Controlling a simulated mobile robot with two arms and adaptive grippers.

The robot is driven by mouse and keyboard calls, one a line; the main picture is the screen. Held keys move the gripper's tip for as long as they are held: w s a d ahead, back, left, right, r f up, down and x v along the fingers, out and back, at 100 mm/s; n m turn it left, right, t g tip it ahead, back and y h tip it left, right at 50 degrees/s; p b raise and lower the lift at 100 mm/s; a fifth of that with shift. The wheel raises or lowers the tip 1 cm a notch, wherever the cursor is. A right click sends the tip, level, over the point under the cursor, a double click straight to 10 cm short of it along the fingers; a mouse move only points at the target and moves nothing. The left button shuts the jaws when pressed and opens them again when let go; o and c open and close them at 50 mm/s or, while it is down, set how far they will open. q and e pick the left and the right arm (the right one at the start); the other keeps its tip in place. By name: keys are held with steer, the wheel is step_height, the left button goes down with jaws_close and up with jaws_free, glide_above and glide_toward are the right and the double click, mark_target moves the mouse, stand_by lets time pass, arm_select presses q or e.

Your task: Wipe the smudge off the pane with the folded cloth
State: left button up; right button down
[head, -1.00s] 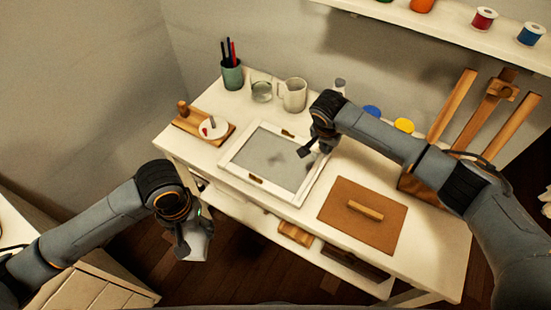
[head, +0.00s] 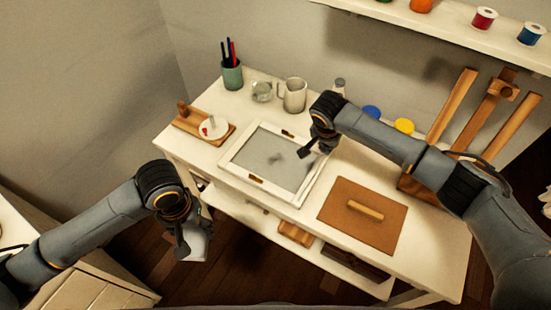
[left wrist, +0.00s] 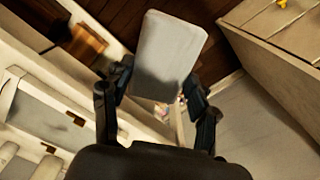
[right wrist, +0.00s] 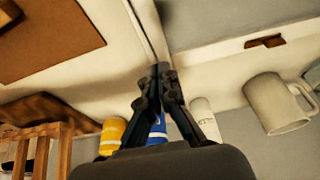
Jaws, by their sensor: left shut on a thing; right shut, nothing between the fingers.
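The pane (head: 258,152) lies flat on the table in a white frame (head: 289,197) with small wooden blocks. A dark grey smudge (head: 277,156) marks the glass right of its middle. My left gripper (head: 184,248) is shut on the folded cloth (head: 197,247), a pale pad, off the table's front left side. The cloth also shows between the fingers in the left wrist view (left wrist: 166,50). My right gripper (head: 307,152) is shut and empty by the frame's right side; its closed fingertips show in the right wrist view (right wrist: 160,70).
Behind the pane stand a glass jar (head: 261,91), a white pitcher (head: 293,95) and a green pen cup (head: 232,74). A wooden board with a white disc (head: 213,128) is at left.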

arm_select(q)
steer(key=shift+f, duration=0.15)
arm_select(e)
steer(key=shift+f, duration=0.5)
steer(key=shift+r, duration=0.1)
